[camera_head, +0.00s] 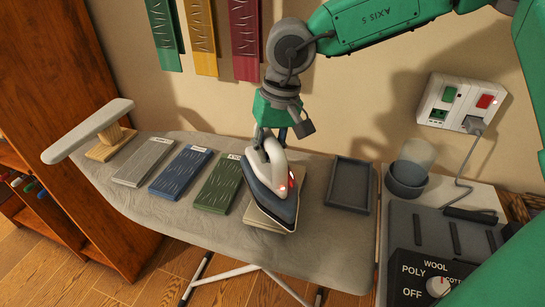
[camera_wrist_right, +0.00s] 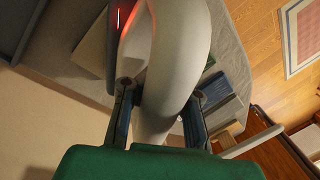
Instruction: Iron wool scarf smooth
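My right gripper (camera_head: 279,133) is shut on the handle of a white and dark grey iron (camera_head: 272,177) with red lights. In the right wrist view, the gripper's fingers (camera_wrist_right: 160,98) are on both sides of the pale handle (camera_wrist_right: 178,62). The iron is over a beige cloth piece (camera_head: 262,217) and hides much of it; I cannot tell if the soleplate touches. Grey (camera_head: 144,161), blue (camera_head: 181,172) and green (camera_head: 218,186) strips lie to the left, the blue and green ones creased. Their labels are too small to read. My left gripper is not in view.
The ironing board (camera_head: 110,194) carries a small sleeve board (camera_head: 90,131) at left and an empty dark tray (camera_head: 349,184) at right. A dial panel (camera_head: 428,282) reads WOOL, POLY, OFF. A cord runs from the wall socket (camera_head: 461,103). Colored scarves (camera_head: 201,36) hang behind.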

